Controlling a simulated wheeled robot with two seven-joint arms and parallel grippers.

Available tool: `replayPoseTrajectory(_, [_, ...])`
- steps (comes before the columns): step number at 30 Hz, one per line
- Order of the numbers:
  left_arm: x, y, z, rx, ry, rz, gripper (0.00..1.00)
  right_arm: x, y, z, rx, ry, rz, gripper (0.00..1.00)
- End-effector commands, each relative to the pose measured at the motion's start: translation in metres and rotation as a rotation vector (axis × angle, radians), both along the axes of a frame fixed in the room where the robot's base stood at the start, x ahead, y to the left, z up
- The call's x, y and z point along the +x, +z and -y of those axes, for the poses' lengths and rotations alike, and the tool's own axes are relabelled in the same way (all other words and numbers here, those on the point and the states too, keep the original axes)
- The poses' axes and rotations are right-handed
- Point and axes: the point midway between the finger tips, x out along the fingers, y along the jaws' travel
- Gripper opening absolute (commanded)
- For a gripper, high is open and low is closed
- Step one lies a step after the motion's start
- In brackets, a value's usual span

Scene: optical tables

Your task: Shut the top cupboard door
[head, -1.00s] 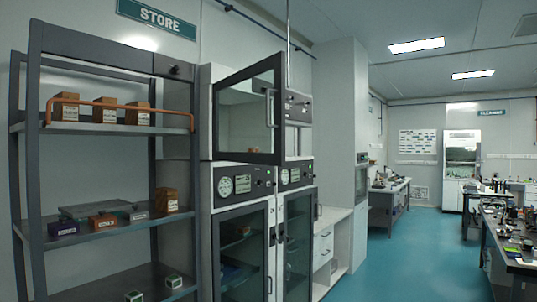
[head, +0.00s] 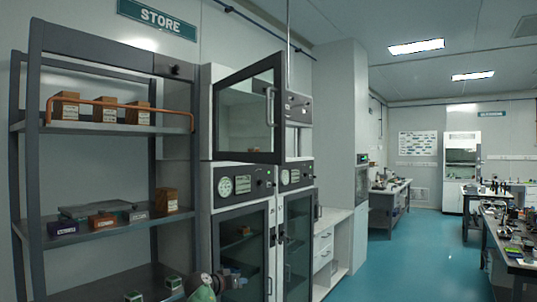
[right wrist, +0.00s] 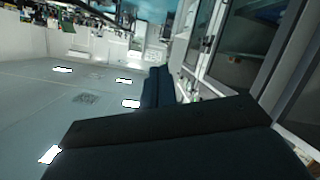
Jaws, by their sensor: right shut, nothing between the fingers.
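The top cupboard door (head: 246,112) is a dark-framed glass door in the head view. It stands open, its handle side swung out from the cupboard. Its pale vertical handle (head: 270,107) is on the right side of the frame. My right gripper (head: 232,279) is low in the head view, in front of the lower left cupboard door, well below the top door and apart from it. It is small there; its jaws are shut and empty. In the right wrist view, dark parts of my gripper cover the lower middle. My left gripper is not in view.
Two lower glass doors (head: 245,252) (head: 299,240) look shut, below panels with dials. An open shelf rack (head: 100,232) with small boxes stands left. A white drawer bench (head: 331,240) stands right of the cupboard. The blue floor (head: 400,255) beyond is clear.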

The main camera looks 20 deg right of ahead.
Motion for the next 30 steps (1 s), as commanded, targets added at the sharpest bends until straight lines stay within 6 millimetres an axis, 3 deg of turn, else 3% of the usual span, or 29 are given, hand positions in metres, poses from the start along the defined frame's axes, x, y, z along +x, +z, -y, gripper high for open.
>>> replayPoseTrajectory(1, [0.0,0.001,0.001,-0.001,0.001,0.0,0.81,0.003,0.043,-0.004,-0.007,-0.025,0.044,0.0])
replayPoseTrajectory(3, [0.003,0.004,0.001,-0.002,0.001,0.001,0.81,0.003,0.094,-0.007,-0.019,-0.066,0.099,0.0])
replayPoseTrajectory(8, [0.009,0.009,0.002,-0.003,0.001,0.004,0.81,-0.009,0.209,-0.016,-0.038,-0.159,0.227,0.0])
replayPoseTrajectory(12, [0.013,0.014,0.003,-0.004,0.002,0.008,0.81,-0.032,0.306,-0.025,-0.049,-0.241,0.341,0.0])
replayPoseTrajectory(15, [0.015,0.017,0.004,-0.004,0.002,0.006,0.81,-0.051,0.365,-0.031,-0.053,-0.294,0.414,0.0])
replayPoseTrajectory(18, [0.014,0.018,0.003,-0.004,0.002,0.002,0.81,-0.07,0.409,-0.036,-0.053,-0.336,0.472,0.0])
replayPoseTrajectory(21, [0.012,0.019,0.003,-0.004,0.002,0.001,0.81,-0.084,0.439,-0.039,-0.055,-0.365,0.511,0.0])
replayPoseTrajectory(25, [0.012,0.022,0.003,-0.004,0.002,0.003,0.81,-0.093,0.457,-0.04,-0.055,-0.386,0.537,0.0])
replayPoseTrajectory(30, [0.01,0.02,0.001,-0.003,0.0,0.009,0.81,-0.092,0.462,-0.033,-0.055,-0.39,0.542,0.0])
